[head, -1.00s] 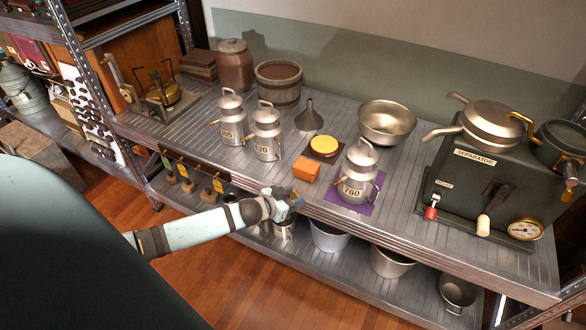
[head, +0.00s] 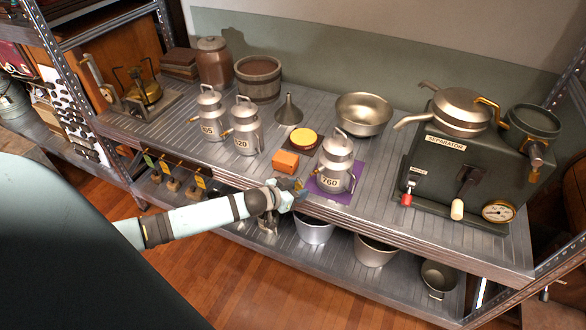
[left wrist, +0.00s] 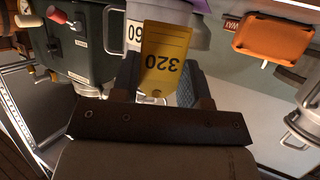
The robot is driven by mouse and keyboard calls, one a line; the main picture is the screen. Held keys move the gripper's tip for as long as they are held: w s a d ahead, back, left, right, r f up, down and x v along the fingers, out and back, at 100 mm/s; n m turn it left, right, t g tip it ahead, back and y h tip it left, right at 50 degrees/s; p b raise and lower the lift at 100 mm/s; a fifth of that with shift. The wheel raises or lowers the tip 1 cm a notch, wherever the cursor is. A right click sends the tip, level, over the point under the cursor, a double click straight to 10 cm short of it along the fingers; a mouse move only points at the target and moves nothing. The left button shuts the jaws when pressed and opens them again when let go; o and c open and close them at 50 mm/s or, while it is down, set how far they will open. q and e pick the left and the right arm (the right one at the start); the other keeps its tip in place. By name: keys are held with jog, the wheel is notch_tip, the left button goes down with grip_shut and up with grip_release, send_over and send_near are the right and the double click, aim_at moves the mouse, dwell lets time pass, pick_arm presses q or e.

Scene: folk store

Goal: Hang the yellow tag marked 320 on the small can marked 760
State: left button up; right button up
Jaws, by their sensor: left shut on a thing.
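The small can marked 760 (head: 336,160) is a grey metal milk can. It stands upright on a purple mat (head: 326,192) near the shelf's front edge. My left gripper (head: 299,190) is just in front of and left of this can in the head view. In the left wrist view it is shut on the yellow tag marked 320 (left wrist: 165,58), which appears upside down. Part of the can's white label (left wrist: 133,36) shows behind the tag. I cannot tell whether the tag touches the can. My right gripper is not in view.
An orange block (head: 285,162), yellow-topped disc (head: 303,138), funnel (head: 289,110) and metal bowl (head: 363,114) stand nearby. The separator (head: 470,165) is at right. Pots (head: 313,231) are below.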

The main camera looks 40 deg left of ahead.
pick_arm(q)
jog(key=shift+w+d+f+b, duration=0.15)
jog(key=shift+w+b, duration=0.25)
jog(key=shift+w, duration=0.4)
jog(key=shift+w+d+f+b, duration=0.1)
jog(key=shift+w+d+b, duration=0.2)
jog(key=shift+w, duration=0.45)
jog(key=shift+w+b, duration=0.45)
jog(key=shift+b, duration=0.2)
jog(key=shift+w+d+r+p, duration=0.1)
jog(key=shift+w+p, duration=0.1)
jog(key=shift+p, duration=0.15)
jog(key=shift+w, duration=0.2)
jog(key=shift+d+f, duration=0.1)
jog(key=shift+f, duration=0.1)
jog(key=shift+w, duration=0.1)
jog(key=o, duration=1)
jog(key=shift+c, duration=0.2)
